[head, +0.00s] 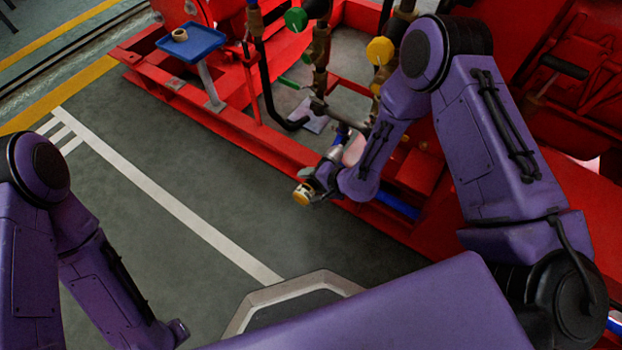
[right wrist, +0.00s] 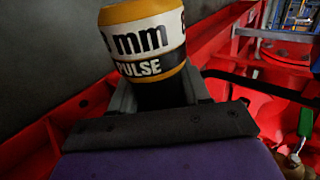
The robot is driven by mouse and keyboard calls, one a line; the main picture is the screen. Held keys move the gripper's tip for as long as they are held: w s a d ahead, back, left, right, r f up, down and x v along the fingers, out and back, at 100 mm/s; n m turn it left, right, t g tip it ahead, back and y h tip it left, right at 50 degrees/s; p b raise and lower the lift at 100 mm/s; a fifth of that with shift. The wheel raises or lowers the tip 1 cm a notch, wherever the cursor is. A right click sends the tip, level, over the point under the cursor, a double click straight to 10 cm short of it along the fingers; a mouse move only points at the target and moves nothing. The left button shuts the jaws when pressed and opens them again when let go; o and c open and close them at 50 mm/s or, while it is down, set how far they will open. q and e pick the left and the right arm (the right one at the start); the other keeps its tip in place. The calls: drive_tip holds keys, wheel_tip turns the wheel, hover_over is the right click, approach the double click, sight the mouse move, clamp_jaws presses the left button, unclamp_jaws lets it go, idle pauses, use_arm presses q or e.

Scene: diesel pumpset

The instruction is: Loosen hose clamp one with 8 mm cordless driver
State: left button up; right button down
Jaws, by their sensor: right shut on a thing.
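The cordless driver (head: 302,194) is held by my right gripper (head: 322,181), beside the red pumpset frame. In the right wrist view its end (right wrist: 146,42) has a yellow and white band with the letters "mm" and "PULSE". The right gripper's fingers (right wrist: 158,98) are shut on it from both sides. The driver's tip is hidden or too small to tell. I cannot make out hose clamp one among the pipes. My left arm is at the lower left of the head view, but its gripper does not show.
The red pumpset frame (head: 225,125) runs diagonally across the scene. It carries a small blue tray (head: 192,42) with a ring-shaped part, a black pipe (head: 268,92), a green knob (head: 296,19) and a yellow knob (head: 380,50). The grey floor (head: 190,165) to the left is clear.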

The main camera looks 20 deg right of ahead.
sight(301, 192)
drive_tip(key=shift+w+d, duration=0.35)
drive_tip(key=shift+d, duration=0.05)
idle(1.0)
drive_tip(key=shift+r, duration=0.1)
drive_tip(key=shift+s+a, duration=0.1)
drive_tip(key=shift+a, duration=0.05)
idle(1.5)
drive_tip(key=shift+s+a+p, duration=0.4)
drive_tip(key=shift+s+a, duration=0.45)
drive_tip(key=shift+a, duration=0.2)
drive_tip(key=shift+s+a+p, duration=0.35)
drive_tip(key=shift+s+a, duration=0.45)
drive_tip(key=shift+a, duration=0.35)
